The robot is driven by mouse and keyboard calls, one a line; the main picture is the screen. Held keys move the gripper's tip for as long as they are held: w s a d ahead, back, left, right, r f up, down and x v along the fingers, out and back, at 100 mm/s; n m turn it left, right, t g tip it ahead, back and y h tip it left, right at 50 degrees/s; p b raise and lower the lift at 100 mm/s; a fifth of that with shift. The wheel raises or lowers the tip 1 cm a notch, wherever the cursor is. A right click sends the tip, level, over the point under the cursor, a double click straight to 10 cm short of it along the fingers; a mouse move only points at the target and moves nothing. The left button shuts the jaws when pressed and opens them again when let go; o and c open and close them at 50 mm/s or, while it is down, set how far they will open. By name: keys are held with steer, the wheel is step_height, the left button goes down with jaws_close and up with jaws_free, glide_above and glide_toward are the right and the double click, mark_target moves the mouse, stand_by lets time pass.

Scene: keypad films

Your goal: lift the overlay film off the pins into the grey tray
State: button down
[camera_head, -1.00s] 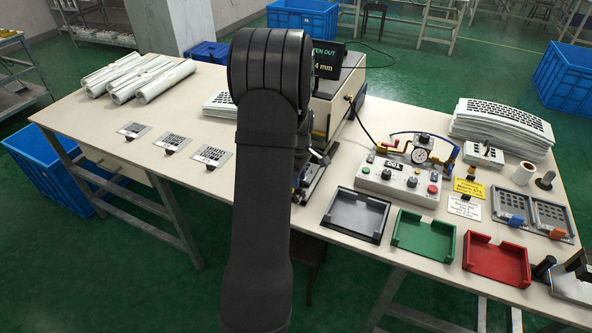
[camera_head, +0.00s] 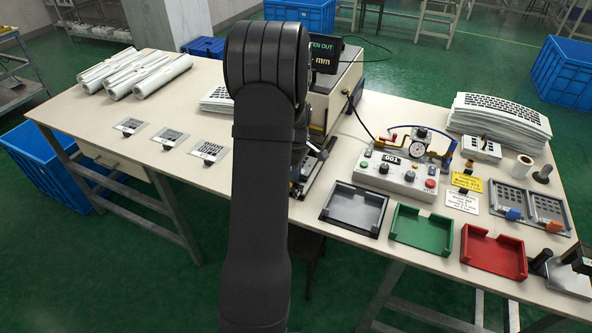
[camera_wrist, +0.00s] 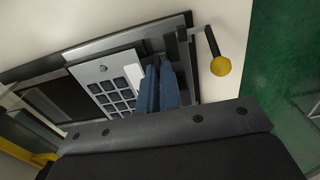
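In the wrist view the overlay film (camera_wrist: 112,84), a pale sheet with rows of dark key windows, lies on the dark fixture (camera_wrist: 62,100). A round pin head (camera_wrist: 103,68) shows near its upper edge. My gripper (camera_wrist: 158,66) has two blue fingers close together at the film's right edge. They overlap the edge in the picture; I cannot tell whether they pinch it. In the head view my arm hides the gripper, film and most of the fixture. The grey tray (camera_head: 354,209), black-rimmed and empty, sits right of my arm at the table's front.
A green tray (camera_head: 421,229) and a red tray (camera_head: 494,251) stand right of the grey one. A control box (camera_head: 398,179) with a gauge is behind them. A yellow-knobbed lever (camera_wrist: 220,66) sticks out beside the fingers. Three small plates lie on the left tabletop.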

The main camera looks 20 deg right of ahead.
step_height(320, 180, up, 4)
steer(key=shift+s+d, duration=0.15)
steer(key=s+d+r, duration=0.6)
steer(key=s, duration=0.3)
steer(key=shift+s+r, duration=0.25)
steer(key=shift+s, duration=0.05)
glide_above(362, 231)
step_height(362, 231, down, 5)
steer(key=shift+s+a+r, duration=0.1)
steer(key=shift+r, duration=0.1)
steer(key=shift+f, duration=0.1)
steer(key=shift+f, duration=4)
steer(key=shift+f, duration=0.4)
